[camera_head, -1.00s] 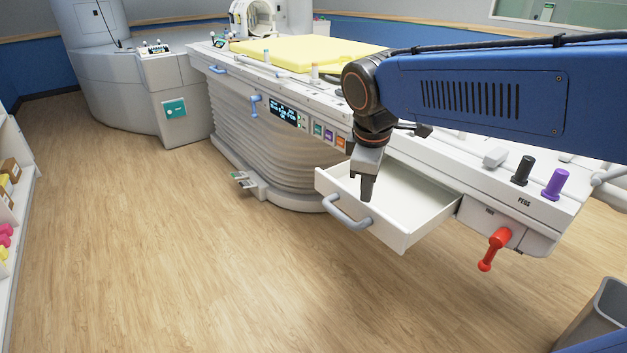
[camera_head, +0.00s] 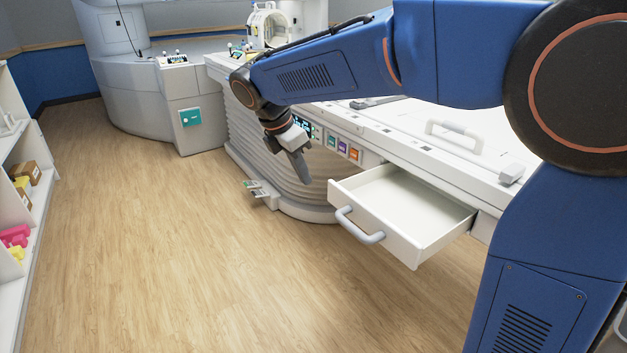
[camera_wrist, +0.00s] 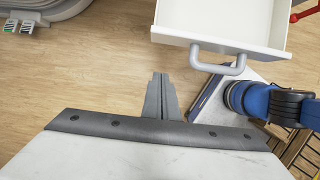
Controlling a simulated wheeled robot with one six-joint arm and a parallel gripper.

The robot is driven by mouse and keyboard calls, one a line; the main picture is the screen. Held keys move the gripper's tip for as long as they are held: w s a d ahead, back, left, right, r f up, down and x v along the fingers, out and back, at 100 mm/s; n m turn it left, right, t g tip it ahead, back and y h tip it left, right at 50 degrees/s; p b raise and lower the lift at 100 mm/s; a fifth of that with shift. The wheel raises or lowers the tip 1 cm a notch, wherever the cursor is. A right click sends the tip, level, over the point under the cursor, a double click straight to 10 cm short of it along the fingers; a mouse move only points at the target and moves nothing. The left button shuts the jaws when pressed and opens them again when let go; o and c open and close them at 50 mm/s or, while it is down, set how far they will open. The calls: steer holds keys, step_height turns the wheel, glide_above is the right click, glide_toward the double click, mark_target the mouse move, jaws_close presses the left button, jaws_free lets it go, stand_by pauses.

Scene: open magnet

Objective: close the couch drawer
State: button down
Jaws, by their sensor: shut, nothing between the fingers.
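The couch drawer (camera_head: 372,220) is a white, empty box pulled out from the side of the couch (camera_head: 420,160). Its grey curved handle (camera_head: 358,228) is on the front panel. In the wrist view the drawer (camera_wrist: 222,30) is at the top, with its handle (camera_wrist: 222,66) facing my gripper. My gripper (camera_head: 305,180) is shut and empty, pointing down, left of the drawer in the head view. In the wrist view my gripper (camera_wrist: 158,76) is apart from the handle, to its left. The gap in depth is hard to tell.
A grey foot pedal (camera_head: 258,190) sits on the floor by the ribbed couch base (camera_head: 262,150). White shelves (camera_head: 40,190) with boxes stand at the far left. The wooden floor (camera_head: 190,260) in front of the drawer is clear.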

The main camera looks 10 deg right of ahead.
steer(key=w+d+f, duration=0.3)
steer(key=d+f, duration=0.3)
steer(key=f, duration=0.2)
steer(key=shift+d+f, duration=0.15)
steer(key=shift+d, duration=0.2)
glide_above(382, 183)
steer(key=shift+s+a, duration=0.15)
steer(key=shift+a, duration=0.15)
steer(key=shift+d, duration=0.35)
steer(key=shift+w+d, duration=0.1)
steer(key=shift+w, duration=0.1)
